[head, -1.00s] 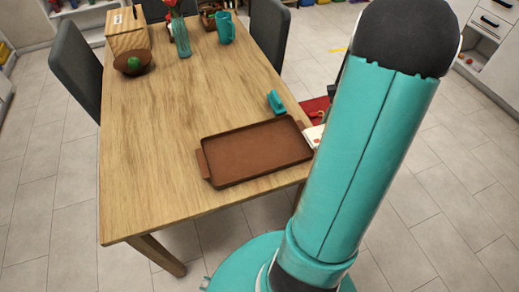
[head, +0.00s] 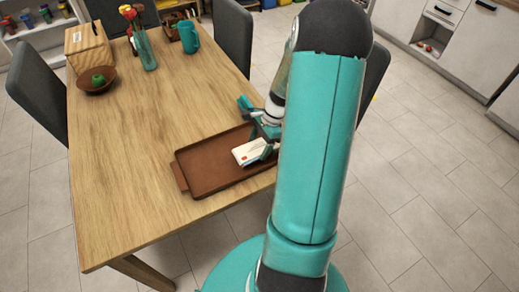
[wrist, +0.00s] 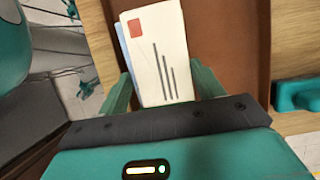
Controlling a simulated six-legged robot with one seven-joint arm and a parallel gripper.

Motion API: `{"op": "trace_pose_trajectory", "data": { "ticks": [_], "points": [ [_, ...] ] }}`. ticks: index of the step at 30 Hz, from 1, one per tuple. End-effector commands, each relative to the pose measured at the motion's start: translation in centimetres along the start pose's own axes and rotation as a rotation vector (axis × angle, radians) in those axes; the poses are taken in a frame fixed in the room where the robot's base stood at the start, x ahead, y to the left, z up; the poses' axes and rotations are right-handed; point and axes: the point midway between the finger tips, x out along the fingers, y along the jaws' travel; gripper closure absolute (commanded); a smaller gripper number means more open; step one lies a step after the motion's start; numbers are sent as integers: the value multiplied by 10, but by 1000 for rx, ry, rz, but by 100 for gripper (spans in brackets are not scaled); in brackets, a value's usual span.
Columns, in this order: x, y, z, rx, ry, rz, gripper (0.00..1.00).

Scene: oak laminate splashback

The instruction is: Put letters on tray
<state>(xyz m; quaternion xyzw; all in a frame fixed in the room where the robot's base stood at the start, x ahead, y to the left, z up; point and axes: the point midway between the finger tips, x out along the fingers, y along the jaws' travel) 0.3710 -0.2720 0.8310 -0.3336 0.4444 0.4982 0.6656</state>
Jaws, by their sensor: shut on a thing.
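The brown tray (head: 205,177) lies at the near right part of the wooden table; its brown surface also shows in the wrist view (wrist: 228,45). My gripper (head: 264,148) is shut on the letters (head: 249,153) and holds them over the right part of the tray. In the wrist view the letters (wrist: 158,50) stick out between the two teal fingers (wrist: 163,88). The front one is white with a red stamp and dark lines; a bluish edge shows behind it. I cannot tell whether they touch the tray.
A small teal object (head: 244,103) lies just beyond the tray, close to my arm. A brown bowl with a green item (head: 97,84), a wooden box (head: 88,48), a vase (head: 146,50) and a teal mug (head: 190,37) stand at the far end. The table's left middle is clear.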

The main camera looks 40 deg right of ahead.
Motion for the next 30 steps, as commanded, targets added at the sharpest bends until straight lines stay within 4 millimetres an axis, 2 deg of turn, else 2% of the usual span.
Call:
{"op": "trace_pose_trajectory", "data": {
  "ticks": [3, 5, 16, 17, 18, 26, 30],
  "points": [
    [19, 1, -9, 3, -2, 3, 57],
    [24, 1, -11, 2, -1, 2, 57],
    [29, 1, -13, 1, 0, 1, 57],
    [28, 1, -13, 1, 0, 0, 28],
    [28, 1, -13, 1, 0, 0, 24],
    [28, 1, -13, 1, 0, 0, 24],
    [19, 0, -12, 1, 3, -2, 24]
  ]
}}
